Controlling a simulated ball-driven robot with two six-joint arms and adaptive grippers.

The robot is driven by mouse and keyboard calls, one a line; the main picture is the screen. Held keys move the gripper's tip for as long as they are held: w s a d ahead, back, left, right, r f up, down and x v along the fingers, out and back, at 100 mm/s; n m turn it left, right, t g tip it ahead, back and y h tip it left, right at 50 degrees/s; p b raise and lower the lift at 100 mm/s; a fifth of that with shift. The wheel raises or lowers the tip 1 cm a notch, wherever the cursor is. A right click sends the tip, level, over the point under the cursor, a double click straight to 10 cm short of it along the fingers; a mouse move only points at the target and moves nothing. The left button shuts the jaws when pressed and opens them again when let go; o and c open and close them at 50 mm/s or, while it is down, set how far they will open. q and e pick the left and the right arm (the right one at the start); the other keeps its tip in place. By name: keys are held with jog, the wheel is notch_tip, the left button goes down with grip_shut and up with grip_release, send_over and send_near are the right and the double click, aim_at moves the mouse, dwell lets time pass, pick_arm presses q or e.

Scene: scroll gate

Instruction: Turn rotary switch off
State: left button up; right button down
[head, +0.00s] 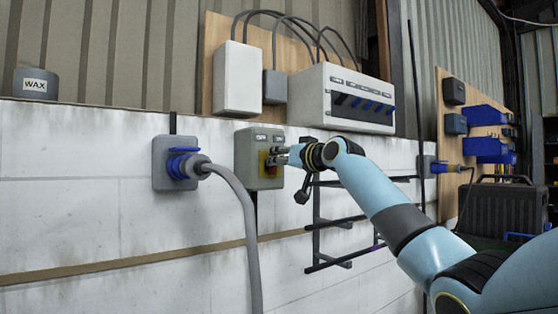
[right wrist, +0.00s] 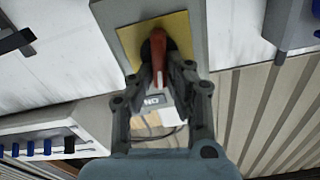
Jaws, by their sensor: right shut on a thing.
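The rotary switch is a grey box (head: 246,158) on the white block wall, with a yellow plate (right wrist: 130,42) and a red handle (right wrist: 158,48). My right gripper (head: 284,156) reaches it from the right. In the right wrist view, my right gripper's fingers (right wrist: 162,76) are shut on the red handle, one on each side. The handle's long side runs roughly toward a label that reads ON upside down (right wrist: 155,99). In the head view, the gripper hides most of the handle. My left gripper is not in view.
A blue plug socket (head: 178,165) with a thick grey cable (head: 243,215) is left of the switch. A breaker panel (head: 345,98) and grey boxes hang above. A black case (head: 505,208) stands at the right.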

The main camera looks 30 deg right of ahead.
jog(key=n+b, duration=0.1)
jog(key=n, duration=0.2)
jog(key=a+n+b, duration=0.1)
jog(key=n, duration=0.2)
jog(key=n+b, duration=0.2)
jog(key=n, duration=0.2)
jog(key=shift+s+a+f, duration=0.1)
jog(key=shift+a+f, duration=0.05)
jog(key=shift+n, duration=0.3)
dwell(0.4)
jog(key=c, duration=1.3)
grip_release()
jog(key=shift+c, duration=0.2)
